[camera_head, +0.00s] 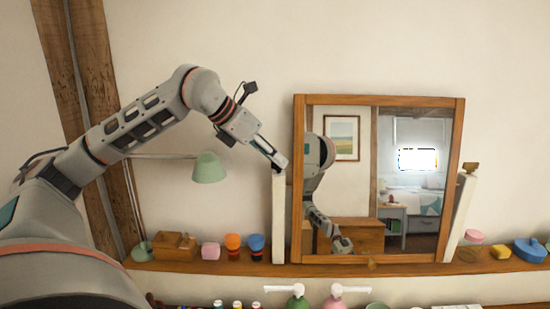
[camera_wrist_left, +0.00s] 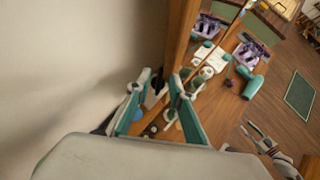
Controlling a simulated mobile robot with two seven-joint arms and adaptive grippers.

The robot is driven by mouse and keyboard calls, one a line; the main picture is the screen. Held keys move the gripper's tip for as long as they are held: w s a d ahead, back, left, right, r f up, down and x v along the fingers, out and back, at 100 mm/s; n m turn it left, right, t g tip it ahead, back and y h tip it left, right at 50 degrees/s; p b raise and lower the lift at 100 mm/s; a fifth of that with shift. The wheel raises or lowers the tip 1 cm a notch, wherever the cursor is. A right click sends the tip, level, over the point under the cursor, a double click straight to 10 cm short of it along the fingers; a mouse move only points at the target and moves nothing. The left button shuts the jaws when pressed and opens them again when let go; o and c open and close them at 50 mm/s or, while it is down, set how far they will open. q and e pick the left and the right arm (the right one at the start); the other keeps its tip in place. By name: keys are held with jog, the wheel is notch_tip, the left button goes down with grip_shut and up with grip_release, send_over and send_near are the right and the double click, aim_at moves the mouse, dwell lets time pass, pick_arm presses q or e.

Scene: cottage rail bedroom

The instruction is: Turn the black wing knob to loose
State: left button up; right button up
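The wood-framed mirror (camera_head: 299,180) stands between two pale posts on the shelf. My left gripper (camera_head: 281,163) is at the top of the left post (camera_head: 279,220), beside the mirror's left edge, in the head view. The wing knob cannot be made out there, behind the gripper. In the left wrist view, my left gripper's teal fingers (camera_wrist_left: 159,82) are apart, with a small dark piece, likely the black wing knob (camera_wrist_left: 154,94), between them. Whether they touch it is unclear.
A green lamp (camera_head: 209,168), a wooden box (camera_head: 175,247) and several coloured jars stand left of the mirror. A yellow block (camera_head: 501,252) and a blue item (camera_head: 530,249) lie to the right. The wall above is clear. An arm's reflection shows in the glass.

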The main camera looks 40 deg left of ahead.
pick_arm(q)
jog(key=shift+w+f, duration=0.2)
jog(key=shift+w, duration=0.05)
pick_arm(e)
jog(key=shift+s+f, duration=0.1)
jog(key=shift+f, duration=0.05)
pick_arm(q)
grip_shut()
pick_arm(e)
jog(key=shift+s+f, duration=0.1)
jog(key=shift+f, duration=0.05)
